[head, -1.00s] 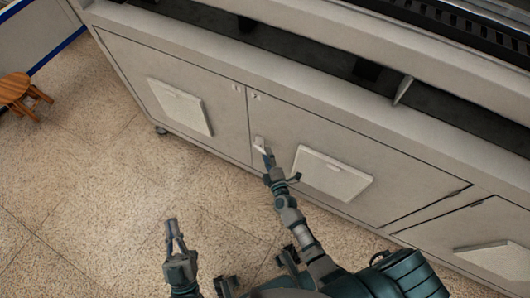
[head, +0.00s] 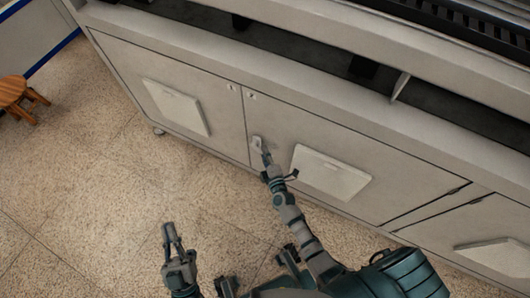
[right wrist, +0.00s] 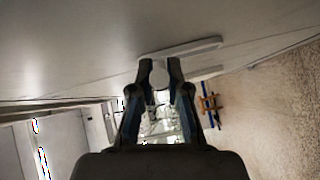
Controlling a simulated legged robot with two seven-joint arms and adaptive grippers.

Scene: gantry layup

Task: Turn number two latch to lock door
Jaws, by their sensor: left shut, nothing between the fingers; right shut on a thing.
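The latch (head: 257,142) is a small pale piece on the front of the cabinet, by the left edge of the middle door (head: 305,135). My right gripper (head: 265,155) is at the latch. In the right wrist view, the fingers (right wrist: 159,72) are closed around a small round pale knob (right wrist: 159,76) in front of a long pale bar (right wrist: 185,47). The latch is partly hidden by the fingers in the head view. My left gripper (head: 170,232) is shut and empty, above the floor and away from the cabinet.
The left door (head: 215,95) and the middle door each carry a pale raised panel; the middle one (head: 331,173) is right of my right gripper. Small marks (head: 250,95) above the latch are unreadable. A wooden stool (head: 18,95) stands far left. The floor before the cabinet is clear.

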